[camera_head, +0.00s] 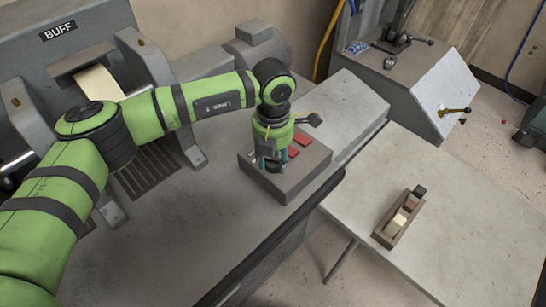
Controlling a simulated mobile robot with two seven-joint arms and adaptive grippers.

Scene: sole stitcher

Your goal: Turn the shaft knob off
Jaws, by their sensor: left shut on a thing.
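A grey control box (306,181) sits at the front right corner of the machine's bench. Red buttons (302,139) show on its top face. My left arm reaches in from the left, and my left gripper (272,164) points down onto the box's top. Its fingers are shut on a small dark knob (272,168), which they mostly hide. I cannot read the knob's setting or any label by it. My right gripper is not in view.
The buffing machine, marked BUFF (58,32), stands behind at the left. A grey side table (470,215) at the right holds a small tray (385,239) of blocks. Another grey machine (425,95) stands at the back right. The bench front (180,255) is clear.

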